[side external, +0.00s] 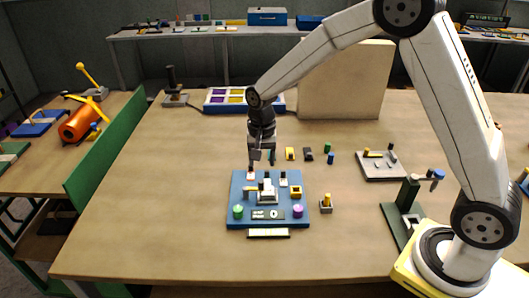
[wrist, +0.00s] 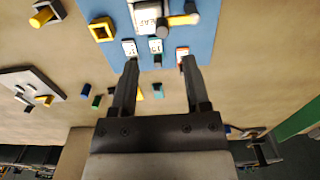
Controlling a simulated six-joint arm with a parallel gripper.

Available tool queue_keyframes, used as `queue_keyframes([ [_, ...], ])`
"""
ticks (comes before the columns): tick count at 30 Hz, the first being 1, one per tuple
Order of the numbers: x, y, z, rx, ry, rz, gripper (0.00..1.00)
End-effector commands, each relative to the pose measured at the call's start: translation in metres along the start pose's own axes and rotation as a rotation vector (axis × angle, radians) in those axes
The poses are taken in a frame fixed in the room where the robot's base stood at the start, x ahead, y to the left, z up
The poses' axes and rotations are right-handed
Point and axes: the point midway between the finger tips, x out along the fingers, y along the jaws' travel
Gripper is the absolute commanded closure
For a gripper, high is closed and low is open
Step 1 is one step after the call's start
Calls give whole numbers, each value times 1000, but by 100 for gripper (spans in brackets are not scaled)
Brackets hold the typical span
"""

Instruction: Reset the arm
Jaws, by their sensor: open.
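My gripper (side external: 262,155) hangs above the back edge of a blue board (side external: 237,190) in the side view. In the wrist view my gripper (wrist: 158,85) is open, with its two dark fingers apart and nothing held between them. The board carries a grey and white press-like device (side external: 267,190), a green knob (side external: 238,211), a purple knob (side external: 298,210) and small white labelled pieces. In the wrist view, a white piece with a green base (wrist: 156,47) shows between the fingertips, and a red-edged piece (wrist: 182,54) is by one fingertip.
Small yellow (side external: 290,153), black, green and blue parts (side external: 331,158) stand behind the board. A grey plate (side external: 383,165) and a dark green stand (side external: 408,195) are at the right. A tray with coloured compartments (side external: 222,98) is at the back. The table's left and front are clear.

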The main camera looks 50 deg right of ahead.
Motion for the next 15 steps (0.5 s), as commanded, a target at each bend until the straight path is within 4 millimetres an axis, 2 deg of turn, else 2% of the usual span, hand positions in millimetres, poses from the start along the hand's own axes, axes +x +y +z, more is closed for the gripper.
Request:
queue_keyframes([
  [8, -10, 25, 19, -145, 32, -29, 39],
  [15, -18, 64, 50, -369, 90, -64, 39],
])
